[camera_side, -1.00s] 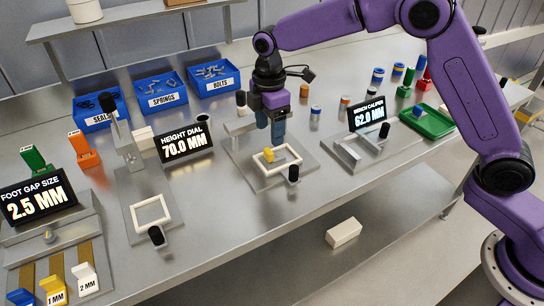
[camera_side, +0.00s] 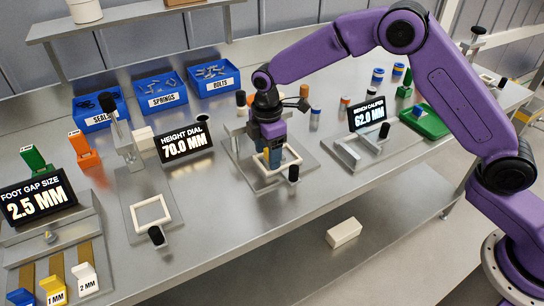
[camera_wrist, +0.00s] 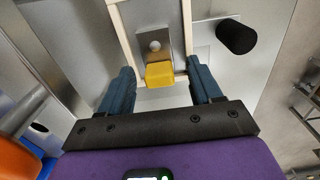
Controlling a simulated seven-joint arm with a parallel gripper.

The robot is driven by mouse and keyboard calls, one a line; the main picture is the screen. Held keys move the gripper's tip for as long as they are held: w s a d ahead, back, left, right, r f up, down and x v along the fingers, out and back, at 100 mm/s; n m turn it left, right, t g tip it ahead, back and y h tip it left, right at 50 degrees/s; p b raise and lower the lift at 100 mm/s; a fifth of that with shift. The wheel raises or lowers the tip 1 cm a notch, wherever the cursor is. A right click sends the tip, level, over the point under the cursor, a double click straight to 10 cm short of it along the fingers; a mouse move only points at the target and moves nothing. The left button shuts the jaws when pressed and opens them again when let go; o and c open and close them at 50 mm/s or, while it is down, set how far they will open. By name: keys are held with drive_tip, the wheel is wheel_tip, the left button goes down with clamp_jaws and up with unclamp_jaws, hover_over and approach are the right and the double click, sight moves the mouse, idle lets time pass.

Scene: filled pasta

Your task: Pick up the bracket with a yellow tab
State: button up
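The bracket is a small grey plate with a hole (camera_wrist: 155,42) and a yellow tab (camera_wrist: 159,75). In the wrist view it lies inside a white square frame (camera_wrist: 123,35). My gripper (camera_wrist: 162,84) is open, with one blue finger on each side of the yellow tab and a visible gap to both. In the side view my gripper (camera_side: 272,158) is low over the white frame (camera_side: 296,153) on the middle station, and its fingers mostly hide the bracket. I cannot tell the exact finger height.
A black knob (camera_wrist: 237,36) stands close to the right finger; it also shows in the side view (camera_side: 293,173). The height dial display (camera_side: 186,142) stands left, the bench caliper display (camera_side: 367,114) right. Another yellow piece, labelled 1 MM (camera_side: 54,291), sits far left.

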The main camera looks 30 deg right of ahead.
sight(267, 151)
clamp_jaws()
drive_tip(key=shift+r, duration=0.1)
drive_tip(key=shift+r, duration=0.5)
wheel_tip(267, 151, up, 2)
drive_tip(key=shift+r, duration=0.15)
drive_tip(key=s+d+r, duration=0.6)
drive_tip(key=s+r, duration=0.3)
drive_tip(key=s, duration=0.3)
drive_tip(key=shift+s+r, duration=0.25)
drive_tip(key=shift+s, duration=0.1)
